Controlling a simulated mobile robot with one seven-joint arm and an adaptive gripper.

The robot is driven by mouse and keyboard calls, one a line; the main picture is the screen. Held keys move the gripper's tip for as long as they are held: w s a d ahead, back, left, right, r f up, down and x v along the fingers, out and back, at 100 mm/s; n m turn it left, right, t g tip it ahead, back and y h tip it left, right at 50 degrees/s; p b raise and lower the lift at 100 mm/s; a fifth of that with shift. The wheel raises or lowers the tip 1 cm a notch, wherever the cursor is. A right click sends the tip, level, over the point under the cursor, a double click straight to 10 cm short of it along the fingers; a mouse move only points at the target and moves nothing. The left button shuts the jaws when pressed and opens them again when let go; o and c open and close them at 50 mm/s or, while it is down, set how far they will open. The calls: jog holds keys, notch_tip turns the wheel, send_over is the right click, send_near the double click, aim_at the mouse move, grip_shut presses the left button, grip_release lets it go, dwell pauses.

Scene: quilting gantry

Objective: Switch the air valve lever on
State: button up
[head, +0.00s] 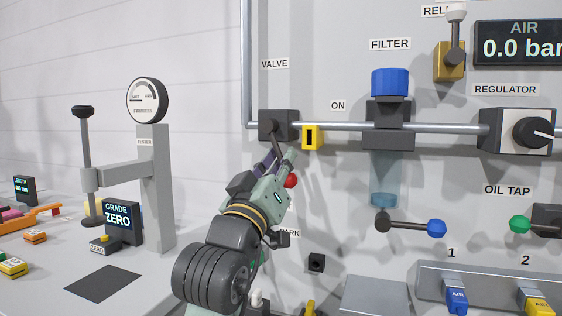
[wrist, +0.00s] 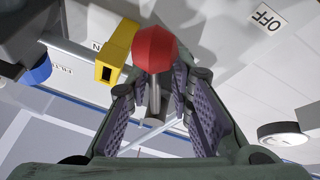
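The air valve (head: 278,125) is a dark block on the pipe under the VALVE label. Its lever hangs down from it and ends in a red knob (head: 290,181), partly hidden by my gripper. In the wrist view the red knob (wrist: 156,48) and its grey rod (wrist: 154,95) show between my fingers. My gripper (head: 277,158) is at the lever below the valve. In the wrist view my gripper (wrist: 162,85) has its fingers apart on both sides of the rod, with visible gaps; firm contact cannot be told. The air display (head: 523,44) reads 0.0 bar.
A yellow slotted block (head: 312,137) sits right of the valve, below the ON label (head: 338,105). The OFF label (wrist: 266,20) shows in the wrist view. The filter (head: 389,125) stands farther right on the pipe (head: 350,126). A tester (head: 152,180) stands left of my arm.

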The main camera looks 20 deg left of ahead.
jog(key=shift+o, duration=0.6)
jog(key=shift+d+r, duration=0.1)
jog(key=shift+d, duration=0.1)
jog(key=shift+s, duration=0.1)
jog(key=v, duration=1.1)
jog(key=shift+s+f, duration=0.2)
jog(key=shift+s, duration=0.2)
jog(key=shift+a, duration=0.1)
jog(key=shift+c, duration=0.4)
